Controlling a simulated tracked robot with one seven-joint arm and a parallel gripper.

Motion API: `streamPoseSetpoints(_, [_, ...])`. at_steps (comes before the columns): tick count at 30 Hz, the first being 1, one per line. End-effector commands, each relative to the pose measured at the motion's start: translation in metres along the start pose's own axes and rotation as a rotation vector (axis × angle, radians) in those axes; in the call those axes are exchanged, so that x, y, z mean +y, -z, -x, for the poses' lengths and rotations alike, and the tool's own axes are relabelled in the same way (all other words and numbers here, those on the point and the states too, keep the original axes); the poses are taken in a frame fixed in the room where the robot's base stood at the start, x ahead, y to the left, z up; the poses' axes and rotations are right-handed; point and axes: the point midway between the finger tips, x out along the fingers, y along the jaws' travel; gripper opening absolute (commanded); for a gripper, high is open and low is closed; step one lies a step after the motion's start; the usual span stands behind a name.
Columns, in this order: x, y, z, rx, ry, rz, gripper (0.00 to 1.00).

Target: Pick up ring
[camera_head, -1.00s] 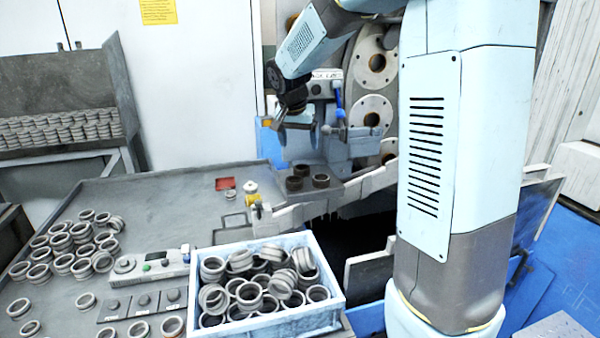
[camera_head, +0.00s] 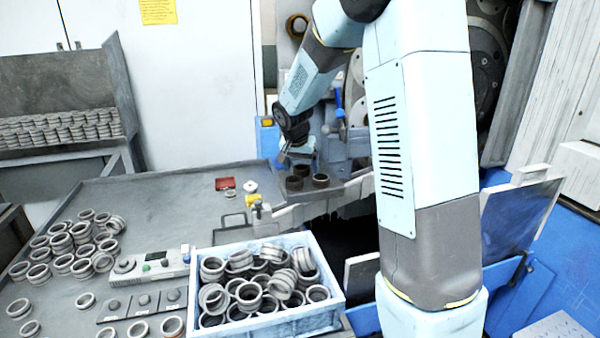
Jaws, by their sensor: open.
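Three dark brown rings stand together on a small ledge at the right end of the table: a rear ring (camera_head: 301,170), a left ring (camera_head: 294,184) and a right ring (camera_head: 320,181). My gripper (camera_head: 283,162) points down just above and left of these rings. It looks empty and apart from them, though its fingertips are small and partly unclear. A blue crate (camera_head: 285,323) full of grey rings stands in front. Several loose grey rings (camera_head: 62,242) lie on the left of the table.
The grey table (camera_head: 160,205) is clear in its middle. A control box (camera_head: 155,264) lies left of the crate. A yellow fitting (camera_head: 254,200) and a red tray (camera_head: 226,183) sit near the rings. The grinding machine (camera_head: 358,110) rises behind my arm.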

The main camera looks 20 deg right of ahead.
Motion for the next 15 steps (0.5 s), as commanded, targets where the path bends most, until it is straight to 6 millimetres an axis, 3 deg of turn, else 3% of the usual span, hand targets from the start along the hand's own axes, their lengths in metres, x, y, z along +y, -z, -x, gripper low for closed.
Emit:
streamPoseSetpoints(6, [-0.0002,0.0001,-0.0018,0.001,0.001,0.0,0.85])
streamPoseSetpoints(15, [-0.0004,-0.0001,-0.0015,0.001,0.001,0.0,0.57])
